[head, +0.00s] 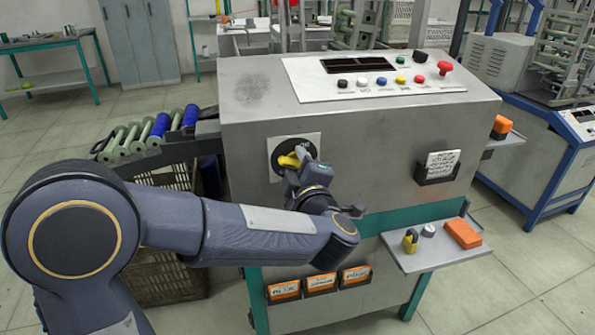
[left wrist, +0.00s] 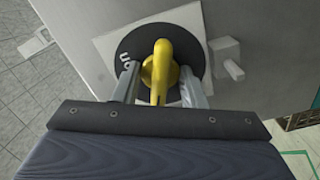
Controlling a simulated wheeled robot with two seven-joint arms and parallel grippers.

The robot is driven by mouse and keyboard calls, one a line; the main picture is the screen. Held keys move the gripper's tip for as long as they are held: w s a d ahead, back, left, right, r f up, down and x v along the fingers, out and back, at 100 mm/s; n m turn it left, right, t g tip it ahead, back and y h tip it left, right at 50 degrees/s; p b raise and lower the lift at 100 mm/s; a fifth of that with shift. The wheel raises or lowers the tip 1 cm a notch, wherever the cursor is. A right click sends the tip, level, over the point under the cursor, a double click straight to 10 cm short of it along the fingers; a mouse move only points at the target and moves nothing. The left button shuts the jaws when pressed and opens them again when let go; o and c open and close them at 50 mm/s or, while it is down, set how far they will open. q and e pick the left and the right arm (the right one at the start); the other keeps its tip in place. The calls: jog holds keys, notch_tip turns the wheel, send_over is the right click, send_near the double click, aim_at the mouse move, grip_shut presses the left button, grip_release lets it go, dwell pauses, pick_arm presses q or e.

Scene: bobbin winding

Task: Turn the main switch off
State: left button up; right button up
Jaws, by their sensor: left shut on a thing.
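The main switch is a yellow handle (head: 289,160) on a black round dial (head: 284,146), set on a pale square plate (head: 273,144) on the front of the grey machine. My left gripper (head: 299,163) is at the dial and hides part of the handle. In the left wrist view, the yellow handle (left wrist: 161,68) stands between the two fingers of the left gripper (left wrist: 160,84), which is shut on it. White lettering shows on the black dial (left wrist: 133,52) beside the handle, partly covered. My right gripper is in neither view.
The machine top has a panel of coloured buttons (head: 400,81) and a red knob (head: 445,68). A side shelf (head: 420,258) holds a yellow padlock (head: 410,240) and an orange box (head: 463,233). Blue and green bobbins (head: 160,125) lie on a rack at left.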

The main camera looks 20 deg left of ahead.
pick_arm(q)
jog(key=shift+f+n+b, duration=0.15)
jog(key=shift+n+b, duration=0.55)
jog(key=shift+b, duration=0.1)
jog(key=o, duration=1.6)
jog(key=shift+c, duration=0.2)
jog(key=shift+s+d, duration=0.25)
jog(key=shift+s, duration=0.2)
jog(key=b+v, duration=0.1)
jog(key=v, duration=0.7)
